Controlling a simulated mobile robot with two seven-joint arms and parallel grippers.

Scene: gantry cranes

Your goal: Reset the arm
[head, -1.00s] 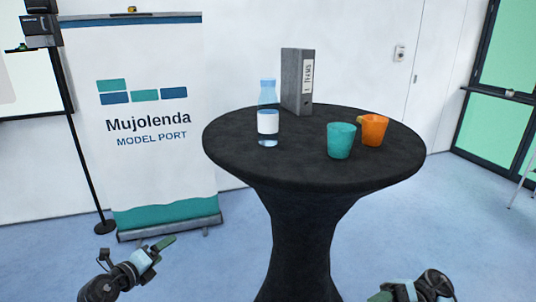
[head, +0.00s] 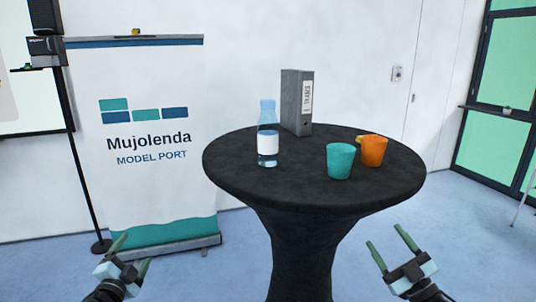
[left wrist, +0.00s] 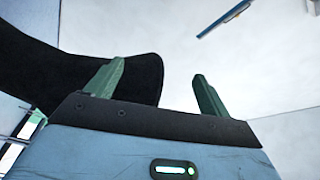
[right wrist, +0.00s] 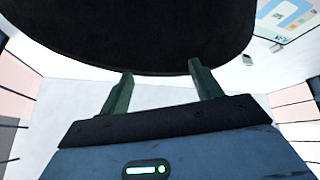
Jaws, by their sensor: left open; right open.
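My left gripper (head: 132,256) is open and empty in the head view, low at the left, in front of the banner and apart from the table. Its two green fingers show spread in the left wrist view (left wrist: 158,88). My right gripper (head: 386,247) is open and empty at the lower right, in front of and below the tabletop. Its spread fingers also show in the right wrist view (right wrist: 158,85), with the dark tabletop's underside beyond them.
A round black table (head: 240,180) bears a bottle (head: 268,143), a grey binder (head: 297,100), a teal cup (head: 340,161) and an orange mug (head: 373,151). A Mujolenda banner (head: 150,190) stands at the left beside a black pole stand (head: 88,190).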

